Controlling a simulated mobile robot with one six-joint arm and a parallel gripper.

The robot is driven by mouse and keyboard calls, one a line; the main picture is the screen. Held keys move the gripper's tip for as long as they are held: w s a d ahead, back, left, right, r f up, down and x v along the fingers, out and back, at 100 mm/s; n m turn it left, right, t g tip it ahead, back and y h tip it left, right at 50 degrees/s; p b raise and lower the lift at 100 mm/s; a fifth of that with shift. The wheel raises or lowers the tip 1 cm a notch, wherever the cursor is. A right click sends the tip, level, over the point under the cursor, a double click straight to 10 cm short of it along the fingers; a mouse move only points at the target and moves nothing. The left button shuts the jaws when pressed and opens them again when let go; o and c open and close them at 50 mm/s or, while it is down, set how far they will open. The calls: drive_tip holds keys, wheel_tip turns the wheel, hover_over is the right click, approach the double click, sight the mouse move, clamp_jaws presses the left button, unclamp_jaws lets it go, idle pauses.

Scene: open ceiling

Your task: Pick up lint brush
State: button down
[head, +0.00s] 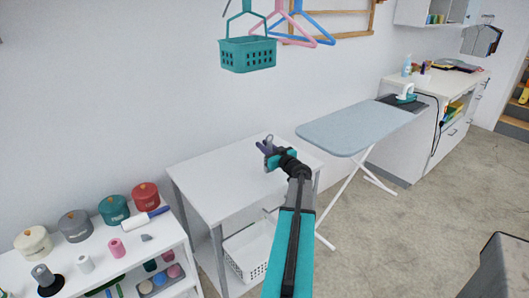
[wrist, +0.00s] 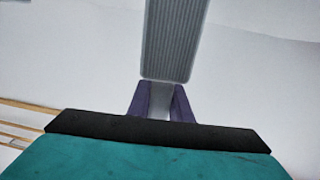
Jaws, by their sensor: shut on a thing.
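My gripper (head: 266,148) is in the middle of the head view, in front of the wall and over the white table. Its two purple fingers also show in the wrist view (wrist: 163,100). They are shut on the lint brush, a grey piece (wrist: 176,38) with a ribbed, dark-rimmed face and a narrow grey handle between the fingers. The brush points away from my gripper. In the head view it is small and partly hidden by the gripper.
The white table (head: 205,188) has a clear top. A white basket (head: 245,250) stands under it. An ironing board (head: 350,128) is to the right. A shelf at the left holds several lidded jars, a white roller (head: 140,222) and spools. A teal basket (head: 247,54) hangs above.

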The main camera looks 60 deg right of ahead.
drive_tip(key=shift+r, duration=0.1)
drive_tip(key=s+a+r+b, duration=0.4)
drive_tip(key=s+a+b, duration=0.1)
drive_tip(key=s+a, duration=0.5)
drive_tip(key=shift+s+a+r, duration=0.35)
drive_tip(key=shift+s+a, duration=0.05)
drive_tip(key=shift+s, duration=0.5)
idle(1.3)
drive_tip(key=shift+r, duration=0.1)
